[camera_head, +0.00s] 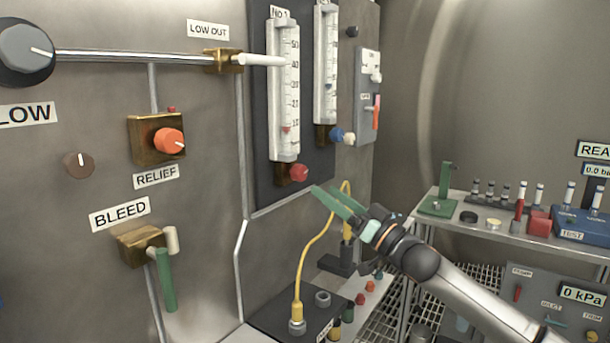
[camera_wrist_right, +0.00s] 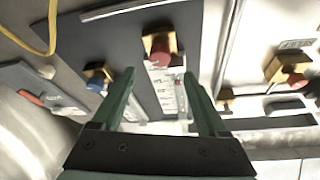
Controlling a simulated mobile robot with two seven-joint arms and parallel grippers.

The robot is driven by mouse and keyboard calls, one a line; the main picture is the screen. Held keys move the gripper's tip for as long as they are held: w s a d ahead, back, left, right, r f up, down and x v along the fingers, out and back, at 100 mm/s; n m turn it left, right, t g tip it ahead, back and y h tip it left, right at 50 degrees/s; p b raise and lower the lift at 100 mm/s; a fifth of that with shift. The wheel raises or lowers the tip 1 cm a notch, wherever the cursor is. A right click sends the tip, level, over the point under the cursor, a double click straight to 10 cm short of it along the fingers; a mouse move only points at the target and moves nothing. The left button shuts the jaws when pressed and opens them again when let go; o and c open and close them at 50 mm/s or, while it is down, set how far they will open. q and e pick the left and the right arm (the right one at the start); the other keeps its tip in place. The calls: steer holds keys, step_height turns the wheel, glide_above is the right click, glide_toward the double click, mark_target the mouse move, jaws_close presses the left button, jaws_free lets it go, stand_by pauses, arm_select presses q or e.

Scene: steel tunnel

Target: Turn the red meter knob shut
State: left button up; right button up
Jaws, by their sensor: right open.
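The red meter knob (camera_head: 299,172) sits on a brass block at the foot of the left gauge tube (camera_head: 284,95), marked No 1, on a dark wall panel. My right gripper (camera_head: 322,191), with green fingers, is just below and to the right of the knob in the head view. In the right wrist view the knob (camera_wrist_right: 159,52) lies beyond the fingertips, roughly centred between them. The right gripper (camera_wrist_right: 159,76) is open with nothing between its fingers. No contact with the knob shows. My left gripper is not in view.
A blue meter knob (camera_head: 337,134) sits on the neighbouring gauge. A yellow hose (camera_head: 305,245) rises behind my right gripper. The orange relief knob (camera_head: 168,141) and green bleed handle (camera_head: 165,280) are to the left. A shelf (camera_head: 480,232) with vials stands at right.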

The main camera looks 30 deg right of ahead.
mark_target(303, 175)
steer(key=shift+p+x, duration=0.95)
steer(key=shift+x, duration=3.05)
jaws_close()
